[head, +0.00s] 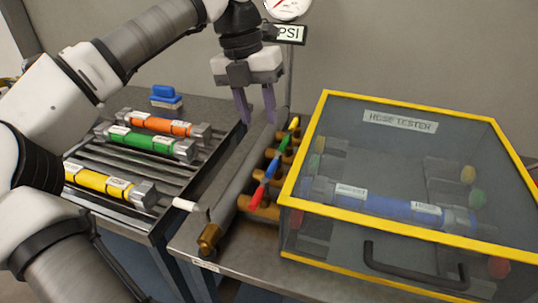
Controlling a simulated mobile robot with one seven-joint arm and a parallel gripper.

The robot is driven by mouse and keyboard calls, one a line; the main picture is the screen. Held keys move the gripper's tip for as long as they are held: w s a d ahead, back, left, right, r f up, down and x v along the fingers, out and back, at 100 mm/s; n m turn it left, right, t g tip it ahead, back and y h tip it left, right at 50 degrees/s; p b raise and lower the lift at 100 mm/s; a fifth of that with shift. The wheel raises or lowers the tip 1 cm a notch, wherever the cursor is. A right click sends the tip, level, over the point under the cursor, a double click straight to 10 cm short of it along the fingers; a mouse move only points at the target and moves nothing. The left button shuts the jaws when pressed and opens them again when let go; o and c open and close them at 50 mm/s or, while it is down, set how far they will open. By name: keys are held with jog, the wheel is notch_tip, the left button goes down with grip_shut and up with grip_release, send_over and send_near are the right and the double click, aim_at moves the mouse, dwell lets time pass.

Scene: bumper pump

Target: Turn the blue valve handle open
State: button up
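The blue valve handle (271,168) is one of several coloured handles in a row on the brass valve manifold (262,208). It sits between the red handle (257,196) and the green handle (283,146), and slants up to the right like them. My gripper (256,119) points down, with its two purple fingers apart and nothing between them. It is above and behind the blue handle, nearer the far end of the row, and appears not to touch any handle.
The yellow handle (294,124) is at the row's far end. The yellow-framed clear hose tester box (408,245) stands close on the right, holding a blue hose. A rack (165,180) with orange, green and yellow hoses is on the left. A PSI gauge (288,8) stands behind.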

aim_at(271, 167)
jog(key=f, duration=0.3)
jog(key=d+f, duration=0.1)
jog(key=f, duration=0.3)
jog(key=d+f, duration=0.1)
jog(key=f, duration=0.3)
jog(key=shift+s+d+f+p, duration=0.1)
jog(key=shift+s+f+p, duration=0.15)
jog(key=shift+s+p, duration=0.15)
grip_shut()
